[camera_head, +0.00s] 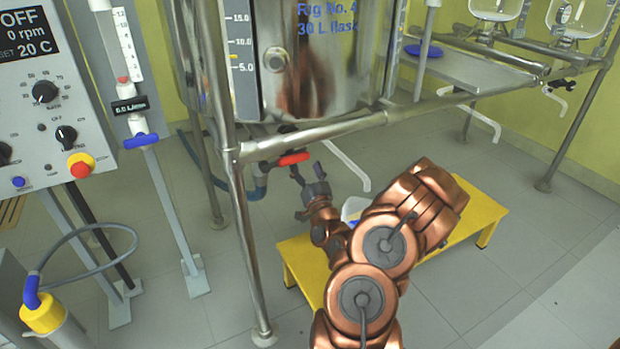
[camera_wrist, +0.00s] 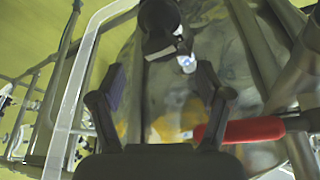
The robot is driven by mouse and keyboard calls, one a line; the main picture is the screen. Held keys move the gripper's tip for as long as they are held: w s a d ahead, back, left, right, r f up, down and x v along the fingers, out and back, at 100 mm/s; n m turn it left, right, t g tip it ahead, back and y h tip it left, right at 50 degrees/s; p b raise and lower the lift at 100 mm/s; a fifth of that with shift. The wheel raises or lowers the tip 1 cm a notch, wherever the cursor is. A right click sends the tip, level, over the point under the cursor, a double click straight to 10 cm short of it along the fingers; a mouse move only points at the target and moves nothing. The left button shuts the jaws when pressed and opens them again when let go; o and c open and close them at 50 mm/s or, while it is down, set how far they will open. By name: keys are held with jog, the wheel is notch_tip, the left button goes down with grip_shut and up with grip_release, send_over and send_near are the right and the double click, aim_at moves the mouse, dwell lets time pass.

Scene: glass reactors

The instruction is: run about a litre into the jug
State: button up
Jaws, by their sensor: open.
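The steel-jacketed vessel (camera_head: 330,60), marked "Rig No. 4", stands in a tubular frame. A valve with a red lever handle (camera_head: 293,159) sits under it. A pale bent tube (camera_head: 348,165) slopes down to the right of the valve; it also shows in the wrist view (camera_wrist: 72,95). A whitish container, perhaps the jug (camera_head: 352,207), stands on the yellow stool, mostly hidden behind my arm; its contents cannot be seen. My gripper (camera_head: 309,182) is open and empty, just below and right of the red handle.
The yellow stool (camera_head: 470,215) stands below my arm. A frame leg (camera_head: 250,240) and crossbar (camera_head: 320,133) are close to the gripper. A control panel (camera_head: 45,90) reads OFF and 0 rpm. A flow readout (camera_head: 130,106) stands at left. Floor at right is clear.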

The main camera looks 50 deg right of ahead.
jog(key=shift+v, duration=1.85)
